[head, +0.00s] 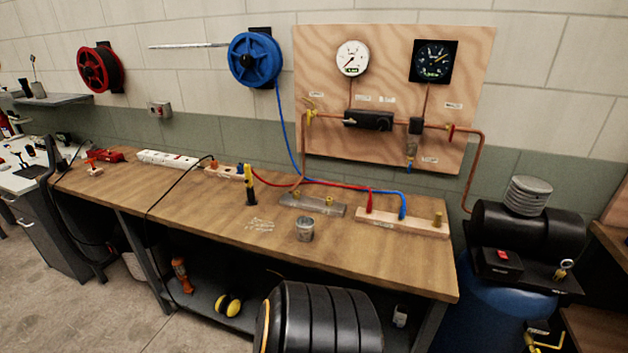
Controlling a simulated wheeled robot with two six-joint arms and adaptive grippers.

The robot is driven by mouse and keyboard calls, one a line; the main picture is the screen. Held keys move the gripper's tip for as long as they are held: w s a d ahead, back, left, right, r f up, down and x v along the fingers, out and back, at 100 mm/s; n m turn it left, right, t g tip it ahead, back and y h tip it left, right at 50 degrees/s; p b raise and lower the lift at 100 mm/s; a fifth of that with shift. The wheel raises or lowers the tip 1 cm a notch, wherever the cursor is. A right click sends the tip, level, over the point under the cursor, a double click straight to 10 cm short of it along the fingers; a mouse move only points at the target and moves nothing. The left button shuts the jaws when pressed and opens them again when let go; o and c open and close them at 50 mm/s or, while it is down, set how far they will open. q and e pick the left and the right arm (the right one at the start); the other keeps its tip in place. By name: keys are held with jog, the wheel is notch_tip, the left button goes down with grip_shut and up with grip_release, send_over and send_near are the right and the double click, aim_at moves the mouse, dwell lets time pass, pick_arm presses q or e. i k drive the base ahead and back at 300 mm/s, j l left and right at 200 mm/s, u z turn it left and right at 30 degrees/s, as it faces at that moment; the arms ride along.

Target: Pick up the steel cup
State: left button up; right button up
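The steel cup (304,229) is a small grey metal cup standing upright near the front edge of the wooden workbench (370,262), right of its middle. Small light bits (260,224) lie on the bench to its left. Nothing touches the cup, and no object covers it. Neither my left nor my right gripper is in view.
Behind the cup lie a grey metal bar (310,204) and a wooden block (402,223) with red and blue hoses. A yellow-black tool (250,187) stands to the left. A black ribbed shape (325,318) hides part of the bench's underside. A compressor (525,240) stands right.

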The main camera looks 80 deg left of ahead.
aim_at(305, 225)
jog(key=u, duration=2.75)
